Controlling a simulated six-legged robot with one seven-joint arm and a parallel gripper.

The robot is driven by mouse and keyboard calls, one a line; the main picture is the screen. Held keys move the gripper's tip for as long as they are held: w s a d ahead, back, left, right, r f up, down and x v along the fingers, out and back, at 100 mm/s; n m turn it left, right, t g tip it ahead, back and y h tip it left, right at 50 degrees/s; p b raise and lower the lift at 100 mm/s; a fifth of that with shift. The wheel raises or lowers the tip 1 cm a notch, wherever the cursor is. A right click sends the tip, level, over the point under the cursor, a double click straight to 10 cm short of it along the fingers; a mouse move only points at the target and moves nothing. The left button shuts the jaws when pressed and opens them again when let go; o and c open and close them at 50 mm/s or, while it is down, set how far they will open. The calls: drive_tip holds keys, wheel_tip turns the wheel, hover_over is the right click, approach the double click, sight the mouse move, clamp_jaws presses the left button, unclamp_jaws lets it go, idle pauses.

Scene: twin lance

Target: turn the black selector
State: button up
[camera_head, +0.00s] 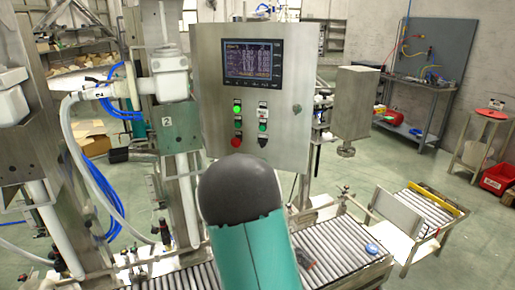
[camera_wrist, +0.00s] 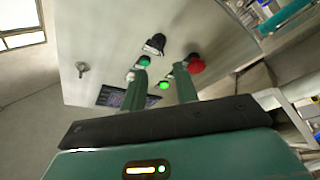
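The black selector (camera_head: 263,141) is at the lower right of the button group on the steel control panel (camera_head: 287,70). In the wrist view the panel appears upside down, and the selector (camera_wrist: 154,45) lies beyond the fingertips, above the gap between them. My gripper (camera_wrist: 160,74) is open, with two green fingers apart and nothing between them. I see no contact with the selector; the exact distance is unclear. In the head view my teal arm with its dark rounded joint hides the gripper.
Close to the selector are a red button (camera_wrist: 196,64), a green button (camera_wrist: 144,61) and a lit green button (camera_wrist: 164,85). A key-like switch (camera_wrist: 82,69) sits apart on the panel. A lit screen (camera_head: 252,60) is above the buttons. A roller conveyor (camera_head: 340,250) stands below.

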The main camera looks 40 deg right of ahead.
sight(261, 144)
drive_tip(key=x, duration=1)
clamp_jaws()
